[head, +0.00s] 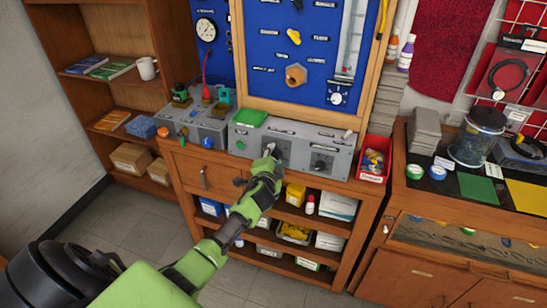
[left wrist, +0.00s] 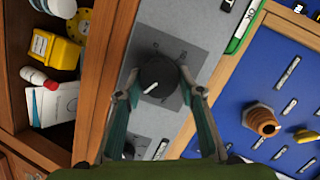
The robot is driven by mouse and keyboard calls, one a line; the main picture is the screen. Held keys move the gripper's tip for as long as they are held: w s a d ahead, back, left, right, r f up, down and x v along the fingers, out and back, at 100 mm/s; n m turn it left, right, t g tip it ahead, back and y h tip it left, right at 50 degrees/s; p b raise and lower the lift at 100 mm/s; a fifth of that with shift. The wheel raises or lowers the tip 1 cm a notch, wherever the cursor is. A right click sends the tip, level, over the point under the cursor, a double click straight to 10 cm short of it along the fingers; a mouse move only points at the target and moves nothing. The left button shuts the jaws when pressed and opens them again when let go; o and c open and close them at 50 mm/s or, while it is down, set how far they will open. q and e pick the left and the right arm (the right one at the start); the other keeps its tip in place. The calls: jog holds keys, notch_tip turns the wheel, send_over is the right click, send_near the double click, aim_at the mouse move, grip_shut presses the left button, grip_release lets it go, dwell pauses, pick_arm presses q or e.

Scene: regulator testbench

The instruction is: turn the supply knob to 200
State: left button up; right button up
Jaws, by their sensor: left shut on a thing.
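A grey control panel (head: 298,136) stands on the wooden bench, with a dark knob on its left part and a second dark knob (head: 320,163) to the right. My left gripper (head: 270,153) reaches the left knob and mostly hides it in the head view. In the left wrist view the round black knob (left wrist: 160,73) sits between the two fingertips of my left gripper (left wrist: 161,92), which is shut on it. A white pointer line on the knob slants to the lower left in that view. The scale marks around it are too small to read. My right gripper is not in view.
Open shelves lie below.

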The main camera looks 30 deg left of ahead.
pick_arm(q)
jog(key=shift+f, duration=0.1)
jog(key=o, duration=1.1)
jog(key=v, duration=1.2)
